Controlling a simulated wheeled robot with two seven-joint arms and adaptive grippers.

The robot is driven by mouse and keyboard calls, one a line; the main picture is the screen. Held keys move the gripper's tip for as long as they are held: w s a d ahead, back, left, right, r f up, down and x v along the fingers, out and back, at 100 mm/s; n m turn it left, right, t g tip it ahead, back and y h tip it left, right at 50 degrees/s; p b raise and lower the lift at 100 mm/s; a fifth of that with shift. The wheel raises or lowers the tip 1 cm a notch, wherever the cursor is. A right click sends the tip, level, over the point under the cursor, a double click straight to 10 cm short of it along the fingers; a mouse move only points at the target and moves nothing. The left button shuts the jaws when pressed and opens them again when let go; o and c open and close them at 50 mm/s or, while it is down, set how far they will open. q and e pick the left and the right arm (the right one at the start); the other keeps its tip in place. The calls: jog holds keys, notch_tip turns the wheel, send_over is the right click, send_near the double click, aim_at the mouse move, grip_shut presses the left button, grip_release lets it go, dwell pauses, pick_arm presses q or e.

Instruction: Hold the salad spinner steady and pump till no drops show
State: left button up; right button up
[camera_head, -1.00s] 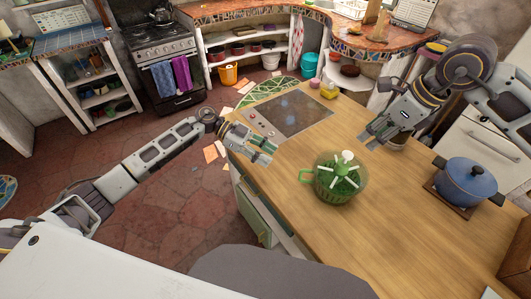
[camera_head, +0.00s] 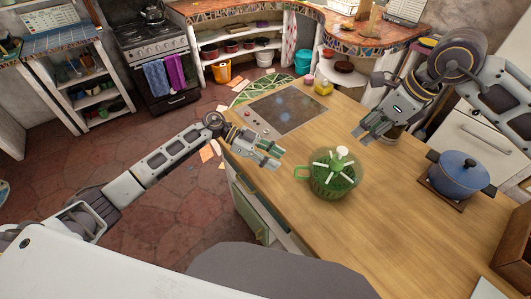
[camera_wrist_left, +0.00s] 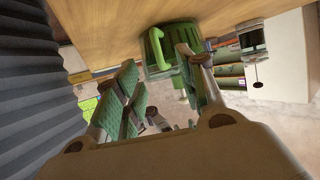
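The salad spinner (camera_head: 333,182) stands upright on the wooden counter in the head view. It has a green basket-like body, a clear lid with white spokes, a white pump knob (camera_head: 342,151) on top and a green handle on its left. Its green body also shows at the top of the left wrist view (camera_wrist_left: 156,48). My left gripper (camera_head: 275,156) is left of the spinner, open and empty, apart from it. Its spread fingers show in the left wrist view (camera_wrist_left: 160,85). My right gripper (camera_head: 363,138) is open, behind and right of the spinner, not touching it. Drops are too small to tell.
A blue pot (camera_head: 461,173) sits on a wooden trivet at the right. A dark cooktop (camera_head: 288,107) lies behind the spinner, with a yellow jar (camera_head: 323,87) beyond it. A brown box (camera_head: 514,238) is at the right edge. The counter in front of the spinner is clear.

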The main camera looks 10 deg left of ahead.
aim_at(297, 170)
pick_arm(q)
jog(key=shift+x, duration=4.6)
jog(key=shift+a+f, duration=0.1)
